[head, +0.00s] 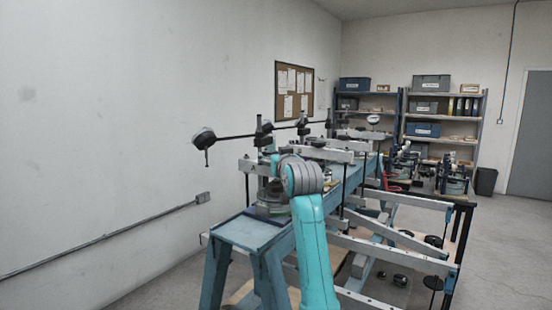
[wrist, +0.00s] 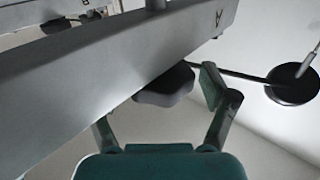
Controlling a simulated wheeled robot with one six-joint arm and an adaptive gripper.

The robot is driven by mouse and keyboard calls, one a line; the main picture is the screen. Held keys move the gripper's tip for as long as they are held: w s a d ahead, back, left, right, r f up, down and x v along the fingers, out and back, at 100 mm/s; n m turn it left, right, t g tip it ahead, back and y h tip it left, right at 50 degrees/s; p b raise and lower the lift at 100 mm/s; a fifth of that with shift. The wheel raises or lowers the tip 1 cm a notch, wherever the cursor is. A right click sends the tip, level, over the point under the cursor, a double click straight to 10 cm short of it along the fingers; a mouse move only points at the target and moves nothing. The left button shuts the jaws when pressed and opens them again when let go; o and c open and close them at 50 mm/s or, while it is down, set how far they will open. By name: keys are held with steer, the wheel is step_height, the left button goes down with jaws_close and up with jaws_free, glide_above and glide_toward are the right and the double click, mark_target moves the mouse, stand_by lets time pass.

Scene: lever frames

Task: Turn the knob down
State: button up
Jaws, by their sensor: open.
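A dark lobed knob (wrist: 165,88) sits under the edge of a grey metal beam marked A (wrist: 110,62) in the wrist view. My gripper (wrist: 158,104) is open around the knob, with one finger on each side of it. The right finger's pad is close to the knob, with a gap showing. The left fingertip is partly hidden behind the beam, so I cannot tell whether it touches. In the head view the beam (head: 248,166) shows at the near end of the blue bench, and my own arm hides the knob and most of my gripper.
A round black weight (wrist: 292,84) on a thin rod stands out to the right in the wrist view; a black round end (head: 204,138) juts toward the wall in the head view. The blue bench (head: 248,232) carries more beams and posts behind. Shelves (head: 428,116) stand at the back.

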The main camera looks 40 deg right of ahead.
steer(key=c, duration=1.2)
steer(key=shift+o, duration=0.2)
steer(key=shift+a+m+h, duration=0.1)
steer(key=shift+m+h, duration=0.2)
steer(key=shift+h, duration=0.2)
steer(key=shift+m+g+h, duration=0.6)
steer(key=shift+h, duration=0.2)
steer(key=m+g+h, duration=0.3)
steer(key=h, duration=0.1)
steer(key=m+g+h, duration=0.1)
steer(key=m+g, duration=0.1)
steer(key=g, duration=0.1)
steer(key=m+g+h, duration=0.2)
steer(key=shift+m+g+h, duration=0.3)
steer(key=shift+g, duration=0.1)
steer(key=m+g, duration=0.2)
steer(key=g, duration=0.2)
steer(key=m+g+h, duration=0.1)
steer(key=m+g, duration=0.2)
steer(key=g, duration=0.1)
steer(key=shift+m+g, duration=0.6)
steer(key=shift+g, duration=0.2)
steer(key=shift+f+m+g, duration=0.15)
steer(key=shift+m+g, duration=0.75)
steer(key=shift+g, duration=0.5)
